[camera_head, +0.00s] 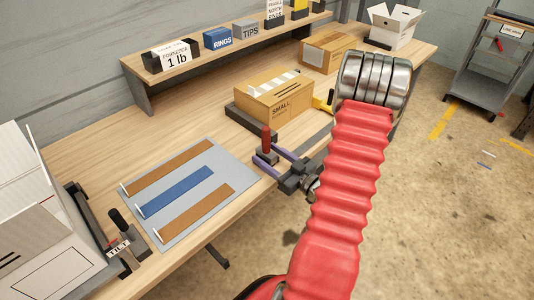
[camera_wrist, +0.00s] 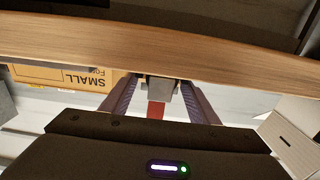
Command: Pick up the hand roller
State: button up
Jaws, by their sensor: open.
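A tool with an upright red handle (camera_head: 266,139) and a dark grey base, which looks like the hand roller, stands near the front edge of the workbench (camera_head: 190,112). In the wrist view its grey part (camera_wrist: 161,89) and red handle (camera_wrist: 156,109) show between my fingers. My gripper (camera_head: 269,155), with purple fingers, is open at the bench edge, one finger on each side of the tool. It also shows in the wrist view (camera_wrist: 158,84). I cannot tell whether either finger touches the tool.
A cardboard box marked SMALL (camera_head: 275,101) stands just behind the tool. A yellow item (camera_head: 326,101) is partly hidden by my arm. A grey mat with brown and blue strips (camera_head: 160,227) lies to the left, beside a lever marked TILT (camera_head: 118,250). A shelf (camera_head: 165,73) runs along the back.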

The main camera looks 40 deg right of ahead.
aim_at(260, 149)
jog(key=shift+w+a, duration=0.1)
jog(key=shift+w, duration=2.7)
jog(key=c, duration=1.1)
jog(key=shift+r, duration=0.1)
jog(key=shift+c, duration=0.2)
jog(key=shift+r, duration=4.95)
